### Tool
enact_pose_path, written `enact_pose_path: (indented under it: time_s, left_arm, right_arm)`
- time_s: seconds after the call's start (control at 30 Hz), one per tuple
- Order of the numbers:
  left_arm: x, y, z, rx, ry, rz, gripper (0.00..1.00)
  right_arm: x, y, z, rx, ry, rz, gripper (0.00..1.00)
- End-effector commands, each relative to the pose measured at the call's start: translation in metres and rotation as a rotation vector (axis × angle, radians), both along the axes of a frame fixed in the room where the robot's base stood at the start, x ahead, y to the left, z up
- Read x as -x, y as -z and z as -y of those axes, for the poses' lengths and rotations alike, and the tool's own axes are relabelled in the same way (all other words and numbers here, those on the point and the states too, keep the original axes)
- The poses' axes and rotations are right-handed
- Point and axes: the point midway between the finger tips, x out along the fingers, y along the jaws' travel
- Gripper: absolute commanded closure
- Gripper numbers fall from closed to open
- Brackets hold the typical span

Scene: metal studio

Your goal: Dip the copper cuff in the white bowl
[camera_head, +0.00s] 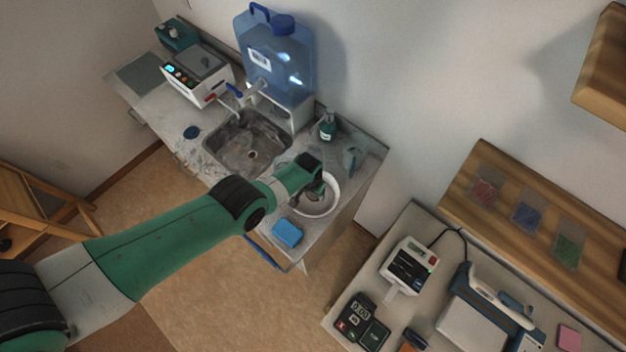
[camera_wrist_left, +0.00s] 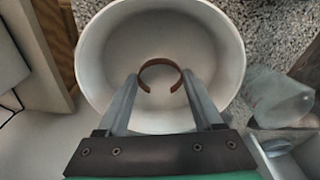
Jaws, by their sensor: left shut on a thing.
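The copper cuff (camera_wrist_left: 161,63) is an open brown ring in the left wrist view. My left gripper (camera_wrist_left: 163,85) is shut on it, with one finger at each side of the ring. The white bowl (camera_wrist_left: 92,50) lies behind the cuff and fingers in that view, and the cuff appears within its rim. I cannot tell how deep the cuff is. In the head view the bowl (camera_head: 330,205) stands on the counter right of the sink, with my left gripper (camera_head: 303,192) at it. The cuff is too small to make out there. My right gripper is not in view.
A blue sponge (camera_head: 287,233) lies near the bowl at the counter's front edge. A green bottle (camera_head: 327,127) stands behind it. The sink (camera_head: 250,145) is to the left, below a large blue water container (camera_head: 275,55). A second table with instruments (camera_head: 410,268) stands at right.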

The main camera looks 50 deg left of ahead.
Motion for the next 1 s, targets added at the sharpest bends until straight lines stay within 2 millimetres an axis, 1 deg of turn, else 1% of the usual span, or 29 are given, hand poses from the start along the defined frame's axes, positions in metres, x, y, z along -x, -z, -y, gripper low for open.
enact_pose_path:
  time_s: [0.4, 0.57, 0.67, 0.8, 1.0]
  left_arm:
    - [0.000, -0.001, 0.000, 0.000, 0.000, 0.000, 0.85]
    - [0.000, -0.016, 0.000, 0.000, 0.000, 0.000, 0.85]
    - [0.000, -0.010, 0.000, 0.000, 0.000, 0.000, 0.85]
    - [0.000, 0.004, 0.000, 0.000, 0.000, 0.000, 0.85]
    - [0.000, 0.000, 0.000, 0.000, 0.000, 0.000, 0.85]
  right_arm:
    - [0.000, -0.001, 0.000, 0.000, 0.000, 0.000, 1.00]
    - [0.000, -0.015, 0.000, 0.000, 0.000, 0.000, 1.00]
    - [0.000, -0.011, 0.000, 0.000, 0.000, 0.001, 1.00]
    - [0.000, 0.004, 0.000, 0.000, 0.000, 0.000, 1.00]
    - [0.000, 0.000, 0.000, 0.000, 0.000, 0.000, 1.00]
